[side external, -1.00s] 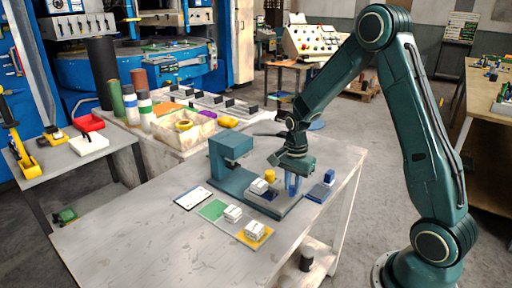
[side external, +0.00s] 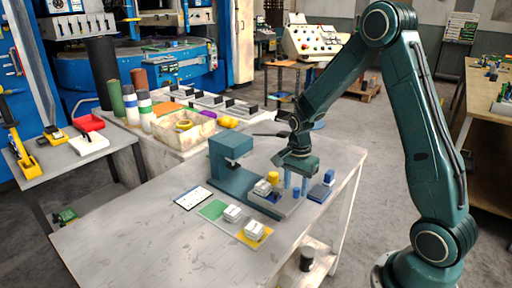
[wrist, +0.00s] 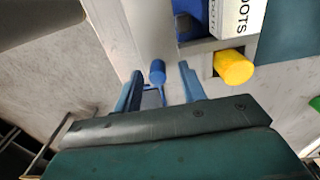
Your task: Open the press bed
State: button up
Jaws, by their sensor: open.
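The teal press (side external: 228,160) stands on the grey table, its frame at the left and its bed (side external: 291,207) reaching right. A white die block (side external: 262,187) sits on the bed beside a yellow knob (side external: 272,177). In the wrist view the white block (wrist: 238,18) shows the letters "OTS", and the yellow knob (wrist: 233,68) is right of the fingers. A short blue peg (side external: 296,192) stands near the bed's right end. My gripper (side external: 296,186) is open and empty above it. In the wrist view the blue peg (wrist: 157,70) appears between the fingertips, without clear contact.
A blue pad (side external: 319,193) with a blue block (side external: 329,176) lies right of the bed. In front are a green pad (side external: 212,210), a yellow pad (side external: 252,240) with white blocks, and a white card (side external: 193,198). The table's front left is clear.

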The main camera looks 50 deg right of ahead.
notch_tip(320, 180, up, 14)
jog(key=shift+f, duration=0.2)
dwell(0.4)
jog(key=s+a+r+n+t, duration=0.2)
jog(key=s+a+r+n, duration=0.2)
jog(key=s+n, duration=0.5)
jog(key=s+a+r+n+t, duration=0.3)
jog(key=s+a+r+n, duration=0.1)
jog(key=s+a+n, duration=0.5)
jog(key=shift+s+a+t, duration=0.15)
jog(key=shift+s+t, duration=0.1)
jog(key=shift+t, duration=0.05)
